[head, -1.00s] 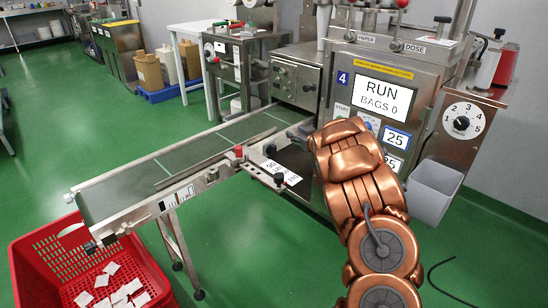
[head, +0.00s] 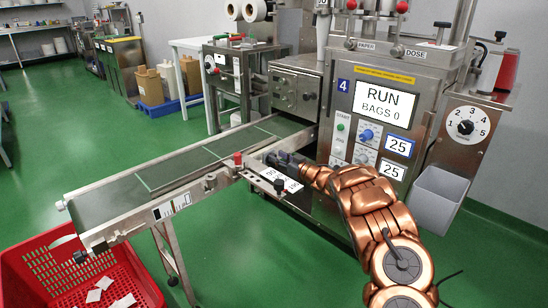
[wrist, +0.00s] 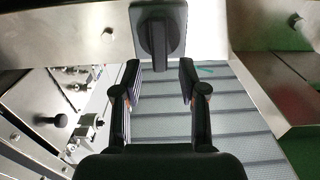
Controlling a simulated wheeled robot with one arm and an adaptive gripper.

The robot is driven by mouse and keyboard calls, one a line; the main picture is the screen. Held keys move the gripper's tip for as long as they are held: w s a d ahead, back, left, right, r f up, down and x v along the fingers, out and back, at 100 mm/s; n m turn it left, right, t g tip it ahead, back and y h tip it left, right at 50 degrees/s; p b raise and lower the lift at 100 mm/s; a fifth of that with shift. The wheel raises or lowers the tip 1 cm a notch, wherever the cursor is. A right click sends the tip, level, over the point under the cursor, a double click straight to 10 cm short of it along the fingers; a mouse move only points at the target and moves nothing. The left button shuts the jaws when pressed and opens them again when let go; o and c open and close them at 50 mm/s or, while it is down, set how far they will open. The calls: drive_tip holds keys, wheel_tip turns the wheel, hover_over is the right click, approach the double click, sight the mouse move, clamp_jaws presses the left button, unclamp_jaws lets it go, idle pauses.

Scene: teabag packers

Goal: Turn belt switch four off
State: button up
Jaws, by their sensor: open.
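A black rotary switch (wrist: 158,38) on a dark plate is fixed to a metal bar at the top of the wrist view. Its handle points up and down in that view. My gripper (wrist: 160,78) is open and empty, with one finger on each side just below the switch handle. I cannot tell whether either finger touches it. In the head view my gripper (head: 286,160) is beside the belt's near side, and the switch cannot be made out there. Machine four's screen (head: 385,103) reads RUN, BAGS 0. The grey belt (head: 190,172) runs left from the machine.
A red crate (head: 140,270) with several white bags stands under the belt's left end. A grey bin (head: 437,200) hangs at the machine's right. Green floor is open at left.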

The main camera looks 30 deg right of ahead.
drive_tip(key=shift+x, duration=1.4)
clamp_jaws()
